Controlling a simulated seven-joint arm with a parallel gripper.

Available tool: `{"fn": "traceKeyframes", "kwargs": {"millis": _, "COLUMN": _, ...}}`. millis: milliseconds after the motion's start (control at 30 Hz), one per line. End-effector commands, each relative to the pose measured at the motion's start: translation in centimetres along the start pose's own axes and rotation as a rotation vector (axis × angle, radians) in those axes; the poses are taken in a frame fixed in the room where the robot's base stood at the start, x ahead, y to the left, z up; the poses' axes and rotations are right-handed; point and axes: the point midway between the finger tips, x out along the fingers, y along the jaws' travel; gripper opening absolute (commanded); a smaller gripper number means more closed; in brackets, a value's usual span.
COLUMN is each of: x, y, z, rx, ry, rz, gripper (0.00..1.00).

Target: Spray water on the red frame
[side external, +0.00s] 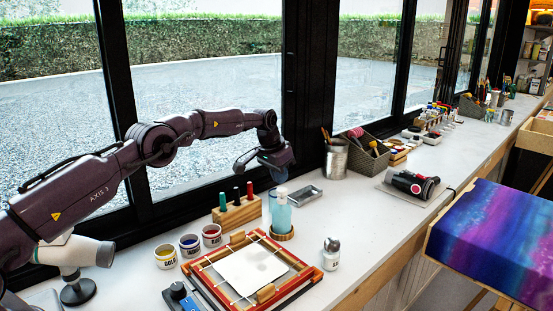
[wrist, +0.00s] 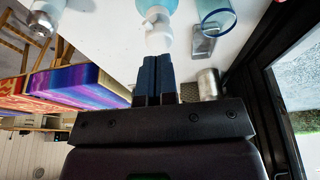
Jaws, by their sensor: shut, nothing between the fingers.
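The red frame (side external: 301,285) lies flat on the white counter in the side external view, with a white sheet (side external: 248,268) stretched inside it. A spray bottle of pale blue liquid (side external: 281,215) with a white top stands behind the frame on a round wooden base (side external: 282,235). It also shows in the wrist view (wrist: 158,38), upside down, just beyond my fingertips. My gripper (wrist: 153,60) is shut and empty. In the side external view my gripper (side external: 278,178) is above and behind the bottle, apart from the frame. I cannot tell whether the fingertips touch the bottle's top.
A wooden block with coloured-handled tools (side external: 237,215) stands left of the bottle, with several paint jars (side external: 190,245) beside it. A metal tin (side external: 336,160) stands behind. Windows line the counter's back.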

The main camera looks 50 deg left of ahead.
Motion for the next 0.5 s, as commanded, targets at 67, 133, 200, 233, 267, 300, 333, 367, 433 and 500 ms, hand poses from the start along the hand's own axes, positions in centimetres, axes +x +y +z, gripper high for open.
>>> {"fn": "traceKeyframes", "kwargs": {"millis": 67, "x": 1.0, "y": 0.0, "z": 0.3, "rx": 0.0, "ry": -0.001, "rz": 0.0, "gripper": 0.0}}
{"fn": "traceKeyframes", "kwargs": {"millis": 133, "x": 1.5, "y": 0.0, "z": 0.4, "rx": 0.0, "ry": 0.0, "rz": 0.0, "gripper": 0.0}}
{"fn": "traceKeyframes", "kwargs": {"millis": 200, "x": 1.9, "y": -0.1, "z": 0.5, "rx": 0.0, "ry": 0.0, "rz": 0.0, "gripper": 0.0}}
{"fn": "traceKeyframes", "kwargs": {"millis": 233, "x": 1.9, "y": -0.1, "z": 0.6, "rx": 0.0, "ry": 0.0, "rz": 0.0, "gripper": 0.0}}
{"fn": "traceKeyframes", "kwargs": {"millis": 267, "x": 2.0, "y": -0.1, "z": 0.6, "rx": 0.0, "ry": 0.0, "rz": 0.0, "gripper": 0.0}}
{"fn": "traceKeyframes", "kwargs": {"millis": 300, "x": 2.0, "y": -0.1, "z": 0.6, "rx": 0.0, "ry": 0.0, "rz": 0.0, "gripper": 0.0}}
{"fn": "traceKeyframes", "kwargs": {"millis": 333, "x": 2.1, "y": -0.1, "z": 0.6, "rx": 0.0, "ry": 0.0, "rz": 0.0, "gripper": 0.0}}
{"fn": "traceKeyframes", "kwargs": {"millis": 367, "x": 2.1, "y": -0.1, "z": 0.6, "rx": 0.0, "ry": 0.0, "rz": 0.0, "gripper": 0.0}}
{"fn": "traceKeyframes", "kwargs": {"millis": 433, "x": 2.0, "y": -0.1, "z": 0.6, "rx": 0.0, "ry": 0.0, "rz": 0.0, "gripper": 0.0}}
{"fn": "traceKeyframes", "kwargs": {"millis": 500, "x": 2.0, "y": -0.1, "z": 0.6, "rx": 0.0, "ry": 0.0, "rz": 0.0, "gripper": 0.0}}
